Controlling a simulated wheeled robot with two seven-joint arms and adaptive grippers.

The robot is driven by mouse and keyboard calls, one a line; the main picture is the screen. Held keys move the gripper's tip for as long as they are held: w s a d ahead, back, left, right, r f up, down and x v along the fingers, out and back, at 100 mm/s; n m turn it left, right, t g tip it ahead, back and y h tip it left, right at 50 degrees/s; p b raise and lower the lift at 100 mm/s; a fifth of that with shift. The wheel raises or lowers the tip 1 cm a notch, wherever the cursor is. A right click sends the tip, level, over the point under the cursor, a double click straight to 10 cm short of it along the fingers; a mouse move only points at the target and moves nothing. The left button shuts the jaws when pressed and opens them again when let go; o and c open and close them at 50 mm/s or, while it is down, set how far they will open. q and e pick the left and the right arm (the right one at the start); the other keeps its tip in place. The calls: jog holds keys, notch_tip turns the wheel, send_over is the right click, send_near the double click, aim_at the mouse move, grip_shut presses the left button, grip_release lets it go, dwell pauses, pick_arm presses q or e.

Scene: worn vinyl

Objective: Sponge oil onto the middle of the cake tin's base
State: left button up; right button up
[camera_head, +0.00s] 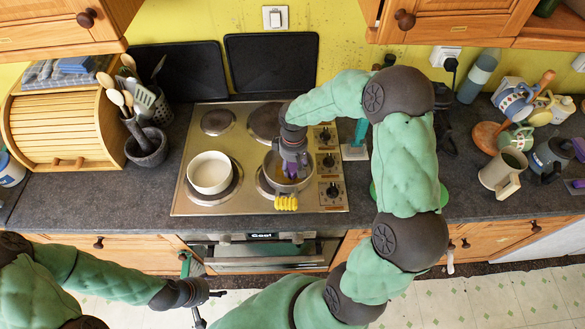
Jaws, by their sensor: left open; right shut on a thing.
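A round grey metal tin (270,184), which looks like the cake tin, sits on the front right hob plate. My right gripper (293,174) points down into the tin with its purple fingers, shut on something. What it holds is mostly hidden by the fingers, so I cannot clearly see a sponge there. A ribbed yellow thing (286,203) shows at the tin's front edge; I cannot tell whether it is a sponge or a handle. My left gripper (206,292) is open and empty, low in front of the drawers. I cannot make out any oil.
A cream pot (210,172) stands on the front left plate of the hob (240,204). Mugs on a stand (515,110) and a beige mug (503,174) are at right. Cupboards hang above.

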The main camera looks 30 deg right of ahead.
jog(key=shift+w+d, duration=0.7)
jog(key=shift+w, duration=0.05)
jog(key=shift+r, duration=0.1)
jog(key=shift+r+p, duration=2.5)
jog(key=shift+r, duration=1)
jog(key=o, duration=0.6)
jog(key=c, duration=0.6)
